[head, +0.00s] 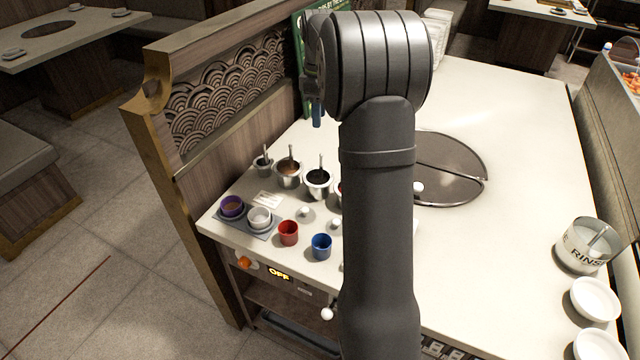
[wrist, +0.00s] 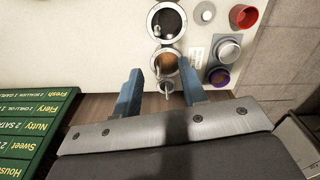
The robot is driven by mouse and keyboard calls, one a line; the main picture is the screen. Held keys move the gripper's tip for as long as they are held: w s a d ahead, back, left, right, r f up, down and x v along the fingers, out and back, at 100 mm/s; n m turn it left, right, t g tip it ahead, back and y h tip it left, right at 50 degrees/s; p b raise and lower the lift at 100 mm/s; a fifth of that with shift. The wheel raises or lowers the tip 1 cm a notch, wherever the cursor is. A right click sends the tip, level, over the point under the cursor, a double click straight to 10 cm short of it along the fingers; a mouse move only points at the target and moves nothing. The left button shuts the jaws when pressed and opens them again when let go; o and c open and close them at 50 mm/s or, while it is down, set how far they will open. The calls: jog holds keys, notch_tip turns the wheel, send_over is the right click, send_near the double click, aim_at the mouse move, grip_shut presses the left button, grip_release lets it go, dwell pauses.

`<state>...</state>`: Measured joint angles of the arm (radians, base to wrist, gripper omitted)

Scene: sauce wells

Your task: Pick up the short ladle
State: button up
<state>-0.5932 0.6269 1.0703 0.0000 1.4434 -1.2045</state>
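Three metal sauce pots with ladles stand in a row at the table's left: a small pot (head: 263,170), a brown-sauce pot (head: 289,178) and a dark-sauce pot (head: 318,188). Each has an upright handle; the small pot's ladle (head: 265,151) looks short, but I cannot tell for certain which is shortest. In the wrist view my gripper (wrist: 161,67) is open and empty, its two blue fingers apart. The small pot (wrist: 165,88) and its ladle show between them, below and apart. In the head view a blue finger (head: 317,114) hangs above the table; my arm hides the rest.
A wooden partition (head: 220,95) borders the table's left edge. A green menu board (wrist: 38,125) stands close to my gripper. Purple (head: 231,205), white (head: 259,217), red (head: 288,232) and blue cups (head: 321,245) stand in front. A rinse pot (head: 585,246) and white bowls are at right.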

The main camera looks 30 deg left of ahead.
aim_at(321, 154)
jog(key=shift+n, duration=0.5)
notch_tip(321, 154, down, 12)
jog(key=shift+w+r, duration=0.1)
jog(key=shift+r, duration=0.1)
jog(key=shift+w+d+f, duration=0.1)
jog(key=shift+w+f, duration=0.05)
jog(key=shift+f, duration=2.45)
grip_shut()
